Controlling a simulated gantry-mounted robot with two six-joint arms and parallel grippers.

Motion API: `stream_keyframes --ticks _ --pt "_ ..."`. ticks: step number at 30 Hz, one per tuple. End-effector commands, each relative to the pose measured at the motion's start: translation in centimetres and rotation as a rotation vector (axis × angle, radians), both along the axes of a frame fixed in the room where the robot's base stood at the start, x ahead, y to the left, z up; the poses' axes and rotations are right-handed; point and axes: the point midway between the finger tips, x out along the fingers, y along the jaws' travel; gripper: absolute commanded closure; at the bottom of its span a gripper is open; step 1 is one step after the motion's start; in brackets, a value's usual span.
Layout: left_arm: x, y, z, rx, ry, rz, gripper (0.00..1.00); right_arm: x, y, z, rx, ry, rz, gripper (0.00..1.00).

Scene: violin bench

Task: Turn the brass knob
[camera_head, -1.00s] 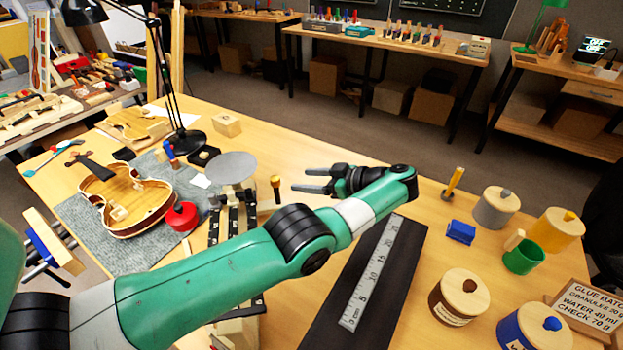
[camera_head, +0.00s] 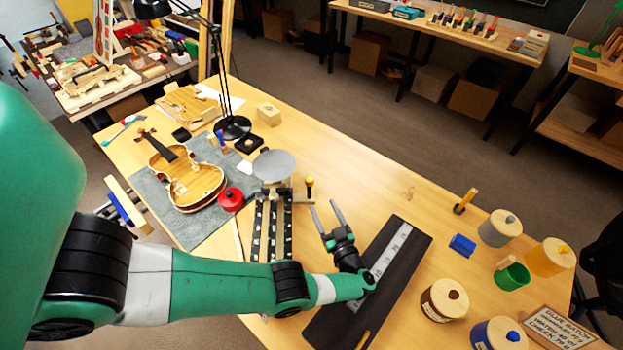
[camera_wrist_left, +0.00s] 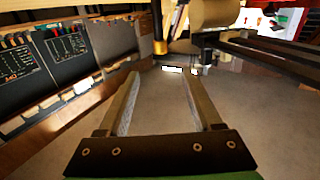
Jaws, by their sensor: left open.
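The brass knob (camera_head: 309,182) is a small yellow-gold knob on a dark stem, at the right side of the balance (camera_head: 274,166) with its round grey pan. My left gripper (camera_head: 324,204) is open and empty, just in front of the knob and slightly to its right. Its fingers point away from me, toward the knob, and do not touch it. In the left wrist view a brass-coloured cylinder (camera_wrist_left: 160,46), apparently the knob, shows beyond the open fingertips (camera_wrist_left: 158,74), near the top middle. My right gripper is not in view.
A red round container (camera_head: 231,199) and a violin body (camera_head: 190,185) lie left of the balance. A black lamp (camera_head: 232,127) stands behind. A dark board with a steel ruler (camera_head: 390,250) lies under my forearm. Jars, including a grey one (camera_head: 498,230), stand at the right. The table behind the knob is clear.

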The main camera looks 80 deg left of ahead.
Motion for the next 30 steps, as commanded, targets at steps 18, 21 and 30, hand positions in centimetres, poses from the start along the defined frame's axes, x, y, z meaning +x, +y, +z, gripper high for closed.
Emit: stream_keyframes --ticks 18,21,30 --pt "-1.4 10.7 0.0 0.0 -0.001 0.005 0.34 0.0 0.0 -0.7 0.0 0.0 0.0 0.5" --pt "-1.4 11.2 0.0 0.0 0.0 0.004 0.34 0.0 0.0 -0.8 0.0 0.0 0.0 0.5" --pt "-1.4 11.2 0.0 -0.001 0.0 0.003 0.5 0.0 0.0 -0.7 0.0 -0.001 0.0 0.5"
